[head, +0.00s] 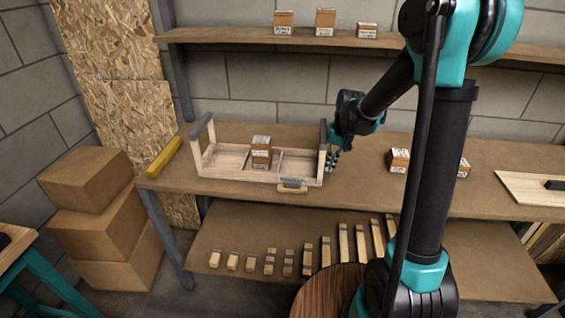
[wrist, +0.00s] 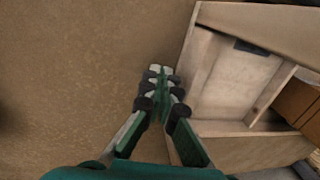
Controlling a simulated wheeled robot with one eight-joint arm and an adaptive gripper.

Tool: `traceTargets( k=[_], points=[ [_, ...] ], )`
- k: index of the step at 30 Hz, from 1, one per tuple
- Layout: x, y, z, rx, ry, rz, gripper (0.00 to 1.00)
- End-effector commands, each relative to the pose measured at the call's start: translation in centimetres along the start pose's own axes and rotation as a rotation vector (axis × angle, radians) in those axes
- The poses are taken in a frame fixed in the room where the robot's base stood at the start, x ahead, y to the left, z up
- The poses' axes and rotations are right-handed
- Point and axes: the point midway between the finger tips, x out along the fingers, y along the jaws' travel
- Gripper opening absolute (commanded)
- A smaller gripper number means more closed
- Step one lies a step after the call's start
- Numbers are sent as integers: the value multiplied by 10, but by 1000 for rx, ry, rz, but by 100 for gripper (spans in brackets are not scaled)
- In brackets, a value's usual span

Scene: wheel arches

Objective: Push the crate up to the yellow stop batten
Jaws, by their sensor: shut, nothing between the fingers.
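The pale wooden crate (head: 228,171) stands upright on the workbench, with grey-topped ends and dividers; it also shows at the right of the wrist view (wrist: 255,148). A brown box (head: 261,152) sits in it. The yellow stop batten (head: 164,157) lies on the bench at the left, with a gap between it and the crate's left end. My gripper (head: 332,161) is shut and empty, low beside the crate's right end. In the wrist view my fingertips (wrist: 160,75) are close to the crate's end wall; I cannot tell whether they touch it.
A small wooden block (head: 292,186) is at the crate's front right. More boxes (head: 399,160) stand on the workbench (head: 375,190) to the right, behind my arm. A shelf (head: 240,35) with boxes runs above. The lower shelf holds several wooden blocks.

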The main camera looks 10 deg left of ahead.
Motion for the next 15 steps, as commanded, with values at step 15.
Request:
traceTargets(
  k=[15],
  points=[
    [4,-24,0,-2,0,-1,0]
  ],
)
